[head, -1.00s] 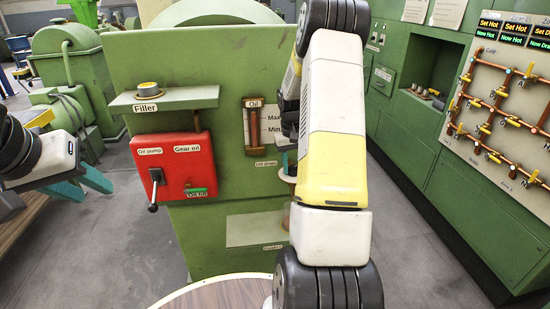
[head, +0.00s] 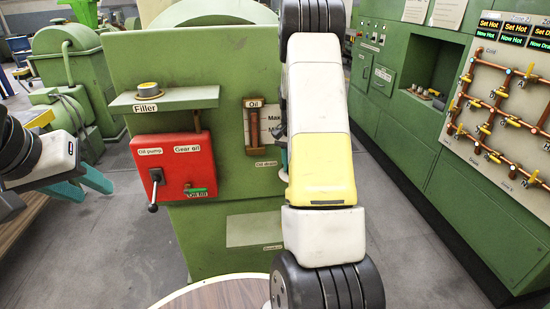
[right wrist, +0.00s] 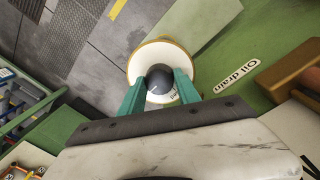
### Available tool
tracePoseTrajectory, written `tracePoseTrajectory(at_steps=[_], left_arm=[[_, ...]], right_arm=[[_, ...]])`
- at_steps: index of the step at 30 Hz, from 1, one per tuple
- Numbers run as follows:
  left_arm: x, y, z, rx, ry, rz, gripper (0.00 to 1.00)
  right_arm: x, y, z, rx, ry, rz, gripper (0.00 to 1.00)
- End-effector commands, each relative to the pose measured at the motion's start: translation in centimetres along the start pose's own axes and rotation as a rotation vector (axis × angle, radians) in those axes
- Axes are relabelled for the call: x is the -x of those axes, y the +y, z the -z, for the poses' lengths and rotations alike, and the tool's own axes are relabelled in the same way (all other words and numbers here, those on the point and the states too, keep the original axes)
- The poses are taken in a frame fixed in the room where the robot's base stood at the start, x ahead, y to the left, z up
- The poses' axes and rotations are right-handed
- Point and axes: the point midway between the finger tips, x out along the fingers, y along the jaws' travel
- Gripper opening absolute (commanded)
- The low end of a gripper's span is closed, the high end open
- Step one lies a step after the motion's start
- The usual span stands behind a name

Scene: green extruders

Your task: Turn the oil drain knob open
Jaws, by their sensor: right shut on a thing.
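The oil drain knob (right wrist: 159,80) shows in the right wrist view as a dark ball in front of a pale round disc with a yellowish rim. My right gripper (right wrist: 160,84) is shut on it, with one teal finger on each side. The "Oil drain" label (right wrist: 236,81) is beside it on the green panel, and also shows in the head view (head: 265,164). In the head view my right arm hides the knob and the right gripper. My left gripper (head: 84,186) is at the left edge, its teal fingers apart and empty, away from the knob.
A red oil pump box (head: 172,167) with a lever is on the green machine (head: 230,70), below the filler shelf (head: 162,98). A brown oil gauge (head: 254,130) is above the drain label. A pipe panel (head: 505,120) stands at right. Grey floor (head: 415,230) is clear between.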

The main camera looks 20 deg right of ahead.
Motion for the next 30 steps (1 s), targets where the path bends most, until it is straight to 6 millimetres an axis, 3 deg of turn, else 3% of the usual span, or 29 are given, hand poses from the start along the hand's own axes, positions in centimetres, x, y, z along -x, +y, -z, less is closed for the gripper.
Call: tracePoseTrajectory(at_steps=[15, 16, 19, 30], left_arm=[[0.00, 0.00, 0.00, 0.000, 0.000, 0.000, 0.36], [0.00, 0.00, 0.00, 0.000, 0.000, 0.000, 0.36], [0.00, 0.00, 0.00, 0.000, 0.000, 0.000, 0.36], [0.00, 0.00, 0.00, 0.000, 0.000, 0.000, 0.36]], right_arm=[[0.08, -0.05, 0.11, -0.021, 0.002, 0.002, 0.00], [0.08, -0.05, 0.11, -0.021, 0.002, 0.002, 0.41], [0.06, -0.03, 0.09, -0.020, 0.001, 0.001, 0.60], [0.39, -0.03, 0.06, -0.019, 0.001, 0.001, 0.61]])
